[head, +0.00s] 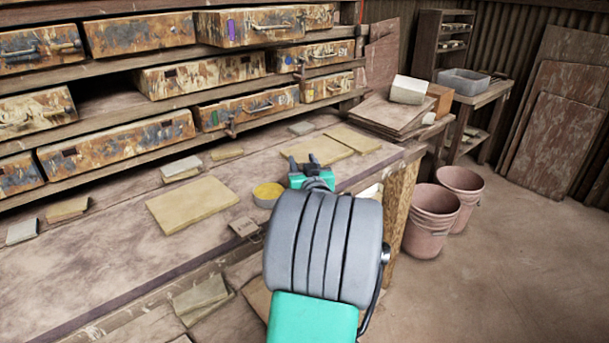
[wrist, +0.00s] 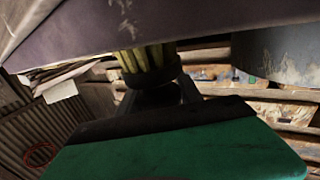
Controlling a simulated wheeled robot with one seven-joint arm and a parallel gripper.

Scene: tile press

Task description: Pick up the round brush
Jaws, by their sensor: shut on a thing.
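The round brush (wrist: 148,60) shows in the wrist view, with pale yellow-green bristles and a dark round collar. My gripper (wrist: 160,95) is shut on it, with the dark fingers at the collar. The bristle ends meet the edge of the dark worktop in the picture; I cannot tell whether they touch it. In the head view, my gripper (head: 309,164) is low over the bench, right of a round grey tin with a yellow top (head: 267,192). The brush is hidden behind my gripper and wrist there.
The wooden bench (head: 110,235) holds flat tan tiles (head: 192,203) and small blocks. Shelves of rusty cases (head: 155,137) stand behind. A stack of boards (head: 395,112) is at the bench's right end. Pink buckets (head: 430,220) stand on the floor at right, with open floor beyond.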

